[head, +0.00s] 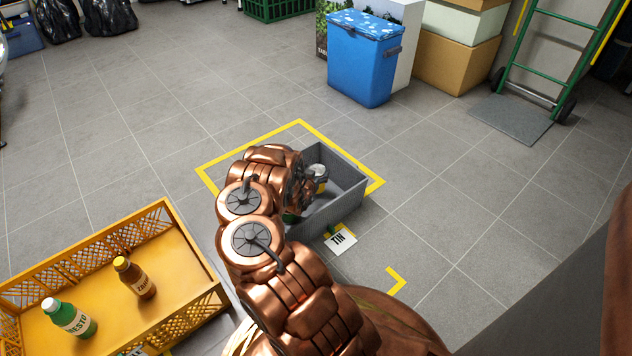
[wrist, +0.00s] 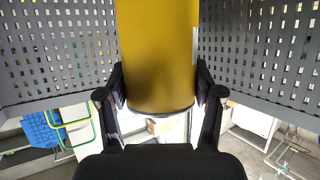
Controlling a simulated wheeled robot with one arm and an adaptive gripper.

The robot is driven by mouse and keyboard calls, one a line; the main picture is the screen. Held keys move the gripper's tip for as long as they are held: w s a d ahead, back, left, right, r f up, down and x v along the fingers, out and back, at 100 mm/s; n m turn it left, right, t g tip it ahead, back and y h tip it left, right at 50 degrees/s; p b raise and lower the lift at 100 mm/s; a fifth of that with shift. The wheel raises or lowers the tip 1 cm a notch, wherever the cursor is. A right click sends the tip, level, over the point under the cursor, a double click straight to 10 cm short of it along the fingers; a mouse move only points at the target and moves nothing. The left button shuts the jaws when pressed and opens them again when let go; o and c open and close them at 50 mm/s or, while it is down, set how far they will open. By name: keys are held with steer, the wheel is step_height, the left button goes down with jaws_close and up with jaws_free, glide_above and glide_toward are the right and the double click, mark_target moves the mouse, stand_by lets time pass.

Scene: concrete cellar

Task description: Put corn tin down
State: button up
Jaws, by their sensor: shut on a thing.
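The corn tin shows in the wrist view as a yellow cylinder (wrist: 158,50) between the two black fingers of my gripper (wrist: 160,92), which is shut on it. In the head view the tin (head: 319,174) shows only in part, its silver top and a yellow strip beside my arm. It is inside the outline of the grey crate (head: 345,203), which has a white card reading "TIN" (head: 341,241) at its front. My arm hides the left part of the crate and most of my gripper. I cannot tell whether the tin touches the crate floor.
Perforated grey walls (wrist: 255,50) flank the tin in the wrist view. Yellow tape (head: 250,140) surrounds the crate on the floor. A yellow crate (head: 190,262) at the left holds a green bottle (head: 70,318) and a brown bottle (head: 135,278). A blue cooler (head: 360,65) stands behind.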

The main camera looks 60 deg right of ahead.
step_height(320, 180, down, 2)
steer(key=shift+f+b, duration=0.15)
steer(key=shift+b, duration=0.25)
steer(key=o, duration=1.1)
